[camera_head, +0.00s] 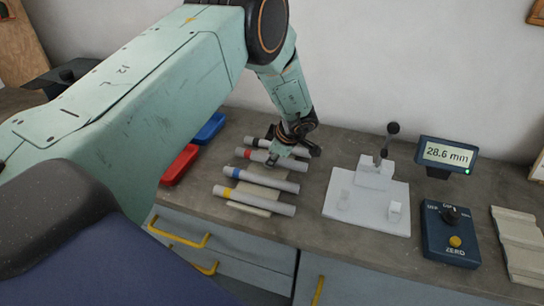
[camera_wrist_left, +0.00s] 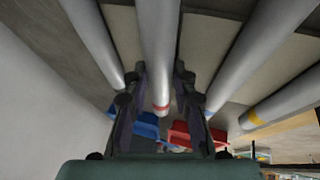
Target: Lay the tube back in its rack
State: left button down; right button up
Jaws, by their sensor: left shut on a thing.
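The tube with a red band (camera_head: 291,163) lies lengthwise among the other tubes at the back of the bench. My left gripper (camera_head: 291,146) reaches down over it from above. In the left wrist view the red-banded tube (camera_wrist_left: 158,40) runs between the two fingers of the left gripper (camera_wrist_left: 160,78), which is shut on it. The pale rack (camera_head: 248,209) shows partly beneath the tubes. Whether the held tube rests in the rack or hangs just above it I cannot tell. My right gripper is not in view.
Parallel neighbours are a blue-banded tube (camera_head: 265,181), a yellow-banded tube (camera_head: 258,201) and a grey tube (camera_head: 258,142) behind. Red (camera_head: 181,163) and blue (camera_head: 210,128) bins stand left. A white clamp fixture (camera_head: 367,207), a display reading 28.6 mm (camera_head: 447,154) and a control box (camera_head: 449,232) stand right.

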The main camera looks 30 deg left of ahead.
pick_arm(q)
jog(key=shift+s+f, duration=0.3)
jog(key=shift+f, duration=0.05)
jog(key=c, duration=1.3)
grip_release()
jog(key=shift+d, duration=0.1)
jog(key=shift+o, duration=1.4)
jog(key=shift+w+f, duration=0.1)
jog(key=shift+w+a, duration=0.15)
jog(key=shift+a, duration=0.05)
jog(key=shift+d+r, duration=0.15)
jog(key=shift+r, duration=0.1)
jog(key=v, duration=1.1)
jog(key=shift+d+r, duration=0.2)
jog(key=shift+r, duration=0.15)
jog(key=shift+d+r, duration=0.1)
